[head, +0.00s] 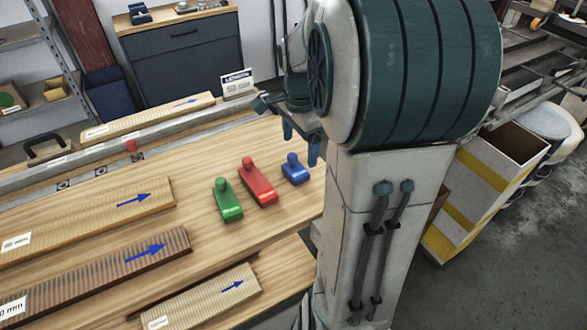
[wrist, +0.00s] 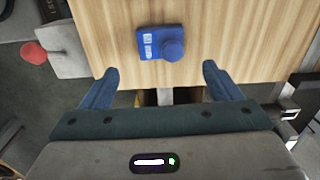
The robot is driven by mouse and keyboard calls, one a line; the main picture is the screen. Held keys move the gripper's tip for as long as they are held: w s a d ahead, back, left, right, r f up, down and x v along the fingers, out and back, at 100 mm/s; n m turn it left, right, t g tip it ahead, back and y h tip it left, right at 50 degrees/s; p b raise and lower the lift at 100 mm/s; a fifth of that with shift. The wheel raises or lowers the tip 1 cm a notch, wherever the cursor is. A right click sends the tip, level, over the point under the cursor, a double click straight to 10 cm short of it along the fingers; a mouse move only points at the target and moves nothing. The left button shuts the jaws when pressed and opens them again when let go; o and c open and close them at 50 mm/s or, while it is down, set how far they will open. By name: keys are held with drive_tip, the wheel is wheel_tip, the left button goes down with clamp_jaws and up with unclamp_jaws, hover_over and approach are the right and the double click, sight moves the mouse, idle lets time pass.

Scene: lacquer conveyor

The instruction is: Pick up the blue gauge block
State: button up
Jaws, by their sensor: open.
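The blue gauge block (head: 295,171) is a small block with a round knob, on the wooden bench top near its far right edge. In the wrist view the blue gauge block (wrist: 160,43) lies ahead of the fingers, roughly centred between them, with a small white label on its left and its knob on the right. My gripper (wrist: 160,84) is open and empty, its two blue fingers spread apart and not touching the block. In the head view my gripper (head: 300,148) hangs beside the block at the bench edge, partly hidden by my arm.
A red block (head: 256,182) stands close left of the blue one, and a green block (head: 227,201) is further left. Ribbed boards with blue arrows, such as the dark board (head: 110,268), lie to the left. A metal rail (head: 105,172) runs along the back.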

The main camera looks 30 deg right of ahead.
sight(298, 168)
drive_tip(key=shift+w+a+f, duration=0.1)
drive_tip(key=shift+a+f, duration=0.05)
drive_tip(key=shift+f, duration=3.3)
drive_tip(key=c, duration=1.2)
